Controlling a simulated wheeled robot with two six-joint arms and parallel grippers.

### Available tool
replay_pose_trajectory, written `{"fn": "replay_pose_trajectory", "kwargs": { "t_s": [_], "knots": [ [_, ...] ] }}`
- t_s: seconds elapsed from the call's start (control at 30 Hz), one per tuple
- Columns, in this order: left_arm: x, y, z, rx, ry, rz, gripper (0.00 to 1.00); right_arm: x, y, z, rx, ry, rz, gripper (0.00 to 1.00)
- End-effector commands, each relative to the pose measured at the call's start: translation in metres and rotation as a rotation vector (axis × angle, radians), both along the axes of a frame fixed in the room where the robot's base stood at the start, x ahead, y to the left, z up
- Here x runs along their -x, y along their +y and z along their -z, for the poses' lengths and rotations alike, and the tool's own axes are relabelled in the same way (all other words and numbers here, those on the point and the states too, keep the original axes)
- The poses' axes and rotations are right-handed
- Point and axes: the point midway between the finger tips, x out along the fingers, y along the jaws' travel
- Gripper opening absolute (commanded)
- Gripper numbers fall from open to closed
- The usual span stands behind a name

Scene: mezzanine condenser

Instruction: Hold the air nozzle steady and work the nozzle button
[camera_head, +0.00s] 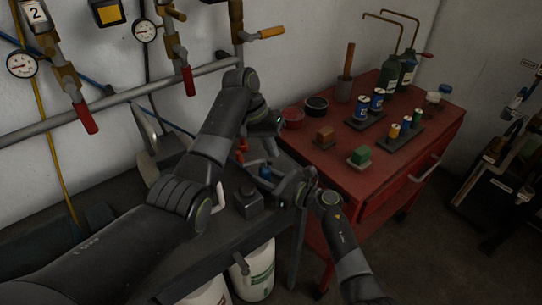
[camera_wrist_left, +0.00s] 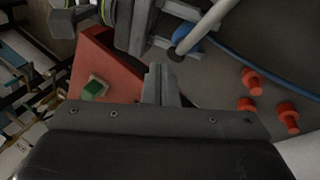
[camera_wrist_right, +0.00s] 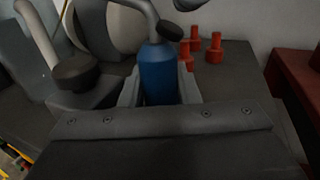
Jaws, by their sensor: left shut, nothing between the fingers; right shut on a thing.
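The air nozzle has a blue body (camera_wrist_right: 158,75), a bent grey metal tube (camera_wrist_right: 135,8) and a dark round button (camera_wrist_right: 170,31) on top. My right gripper (camera_wrist_right: 160,92) is shut on the blue body, above the dark bench. The nozzle shows small in the head view (camera_head: 265,171) and, partly covered, in the left wrist view (camera_wrist_left: 188,42). My left gripper (camera_wrist_left: 156,70) is shut and empty, its fingertips pointing towards the nozzle's button. It appears apart from the button; the exact gap cannot be told. In the head view its fingers are hard to make out.
Several red fittings (camera_wrist_right: 213,50) stand on the dark bench beyond the nozzle. A dark block with a round knob (camera_head: 248,203) is at the bench front. A red cart (camera_head: 395,165) with cans, blocks and bottles stands right. Pipes with valves (camera_head: 150,95) line the wall.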

Motion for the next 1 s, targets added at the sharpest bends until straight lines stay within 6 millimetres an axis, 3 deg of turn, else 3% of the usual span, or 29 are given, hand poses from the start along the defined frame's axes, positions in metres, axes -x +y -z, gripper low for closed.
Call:
{"fn": "replay_pose_trajectory", "kwargs": {
  "t_s": [1.0],
  "knots": [
    [-0.009,-0.011,-0.025,-0.001,-0.001,0.001,0.00,0.000,0.000,0.000,0.001,0.001,0.000,0.01]
  ]
}}
